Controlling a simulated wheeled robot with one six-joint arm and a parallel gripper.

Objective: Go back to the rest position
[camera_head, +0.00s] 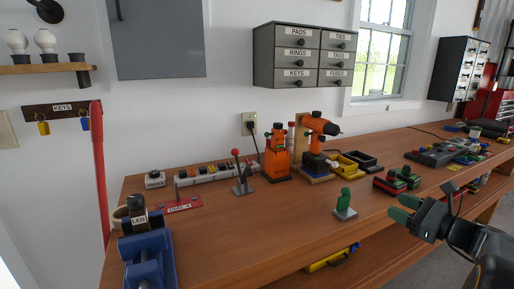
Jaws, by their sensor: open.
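My gripper (402,208) is at the right, with green fingertips pointing left, near the front edge of the wooden workbench (240,240). Its fingers are apart and nothing shows between them. My dark arm runs down to the lower right corner. A green upright piece on a grey base (345,204) stands on the bench to the left of my gripper, with a gap between them.
A blue vise (147,256) is at the bench's left end. A lever (241,178), an orange tool (277,155) and an orange drill (318,138) stand toward the back. Red-and-green items (398,181) lie beyond my gripper. The front middle of the bench is clear.

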